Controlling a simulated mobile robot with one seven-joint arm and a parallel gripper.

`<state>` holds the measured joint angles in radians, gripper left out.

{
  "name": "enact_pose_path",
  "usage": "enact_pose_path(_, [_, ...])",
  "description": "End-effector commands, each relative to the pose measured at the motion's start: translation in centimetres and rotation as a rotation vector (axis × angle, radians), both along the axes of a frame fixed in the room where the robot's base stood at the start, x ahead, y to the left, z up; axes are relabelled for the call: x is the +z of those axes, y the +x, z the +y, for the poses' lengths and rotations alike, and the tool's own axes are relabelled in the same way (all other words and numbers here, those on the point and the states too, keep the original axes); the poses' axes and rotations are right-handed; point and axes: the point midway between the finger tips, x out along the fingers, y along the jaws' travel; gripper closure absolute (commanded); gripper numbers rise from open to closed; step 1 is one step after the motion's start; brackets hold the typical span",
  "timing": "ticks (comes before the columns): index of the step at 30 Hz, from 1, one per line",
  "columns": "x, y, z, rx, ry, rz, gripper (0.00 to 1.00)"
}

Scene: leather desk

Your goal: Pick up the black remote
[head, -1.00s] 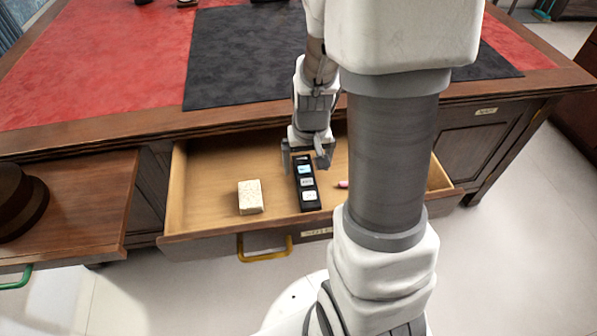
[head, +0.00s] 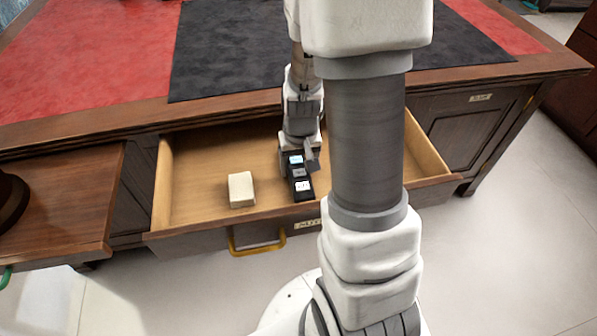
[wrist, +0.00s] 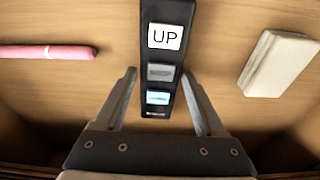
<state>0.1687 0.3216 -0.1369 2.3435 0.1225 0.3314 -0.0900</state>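The black remote (head: 303,187) lies in the open drawer, with a white "UP" button, a grey button and a light blue one. In the wrist view the remote (wrist: 160,82) runs from the top edge to between the fingers. My gripper (head: 299,166) is low in the drawer over the remote's far end. In the wrist view my gripper (wrist: 159,76) is open, one finger on each side of the remote. A narrow gap shows at the left finger; at the right finger I cannot tell whether it touches.
A pale block (head: 241,190) lies in the drawer left of the remote; a pink pen-like stick (wrist: 48,52) lies on its other side. The wooden drawer (head: 190,182) has low walls and a yellow handle (head: 257,244). The desk top (head: 90,55) overhangs behind it.

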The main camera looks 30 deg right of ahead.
Motion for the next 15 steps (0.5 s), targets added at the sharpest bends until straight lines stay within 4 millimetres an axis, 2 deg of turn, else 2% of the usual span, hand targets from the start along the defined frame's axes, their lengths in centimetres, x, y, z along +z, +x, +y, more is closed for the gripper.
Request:
enact_pose_path(1, [0.01,0.00,0.00,0.000,0.000,0.000,0.39])
enact_pose_path(2, [0.01,0.00,0.00,0.000,0.000,0.000,0.44])
enact_pose_path(11, [0.01,0.00,0.00,0.000,0.000,0.000,0.98])
enact_pose_path(15, [0.03,0.01,0.00,0.000,0.000,0.000,1.00])
